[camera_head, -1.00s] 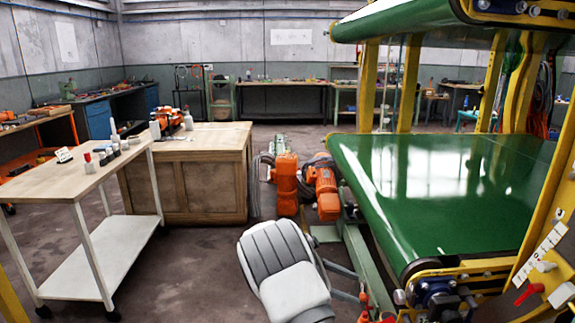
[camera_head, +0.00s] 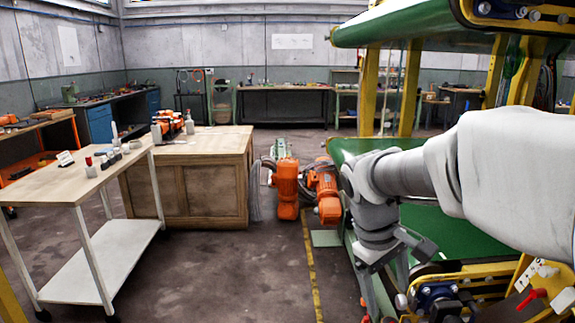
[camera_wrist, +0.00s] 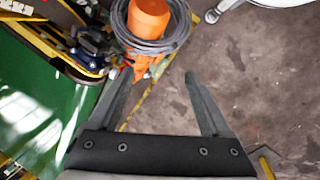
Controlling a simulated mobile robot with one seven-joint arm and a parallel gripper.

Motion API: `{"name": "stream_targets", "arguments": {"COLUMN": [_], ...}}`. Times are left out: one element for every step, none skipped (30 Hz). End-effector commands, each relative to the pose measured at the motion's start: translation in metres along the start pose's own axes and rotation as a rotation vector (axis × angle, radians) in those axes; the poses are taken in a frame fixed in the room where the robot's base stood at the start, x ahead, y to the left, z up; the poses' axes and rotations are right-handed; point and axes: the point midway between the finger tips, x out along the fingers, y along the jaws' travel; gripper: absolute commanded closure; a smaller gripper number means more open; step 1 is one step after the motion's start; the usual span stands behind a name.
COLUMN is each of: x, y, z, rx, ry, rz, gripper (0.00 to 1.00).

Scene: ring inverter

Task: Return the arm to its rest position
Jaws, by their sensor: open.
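My arm (camera_head: 450,175) stretches in from the right edge in the head view, in front of the green conveyor. Its wrist end points down beside the conveyor's lower left corner. My gripper (camera_wrist: 158,85) shows in the wrist view with its two dark fingers spread apart and nothing between them. In the head view, the gripper (camera_head: 385,262) shows only partly, low by the conveyor frame. Beyond the fingers in the wrist view lie the floor and an orange machine part (camera_wrist: 148,18) ringed by grey cable.
The green conveyor (camera_head: 440,225) with its yellow frame stands close on the right. Orange motors (camera_head: 287,188) stand behind on the floor. A white-framed cart (camera_head: 75,180) and a wooden cabinet (camera_head: 215,185) are on the left. The floor (camera_head: 215,275) between is clear.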

Motion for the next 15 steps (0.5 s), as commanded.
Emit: {"name": "stream_targets", "arguments": {"x": [-0.008,-0.011,-0.015,-0.018,-0.021,-0.024,-0.027,-0.029,-0.032,-0.034,-0.036,-0.037,-0.038,-0.039,-0.04], "y": [-0.004,-0.007,-0.012,-0.015,-0.019,-0.024,-0.027,-0.031,-0.036,-0.04,-0.044,-0.048,-0.052,-0.056,-0.06], "z": [0.011,0.016,0.023,0.028,0.033,0.04,0.045,0.05,0.056,0.061,0.065,0.071,0.075,0.078,0.083], "rx": [0.042,0.066,0.1,0.123,0.147,0.18,0.204,0.229,0.26,0.284,0.308,0.34,0.361,0.382,0.411], "ry": [0.043,0.066,0.097,0.121,0.143,0.173,0.197,0.218,0.249,0.271,0.292,0.32,0.34,0.36,0.385], "rz": [-0.012,-0.02,-0.031,-0.037,-0.046,-0.055,-0.062,-0.068,-0.078,-0.083,-0.09,-0.098,-0.104,-0.109,-0.115], "gripper": [0.18,0.18,0.18,0.18,0.18,0.18,0.18,0.18,0.18,0.18,0.18,0.18,0.18,0.18,0.18]}}
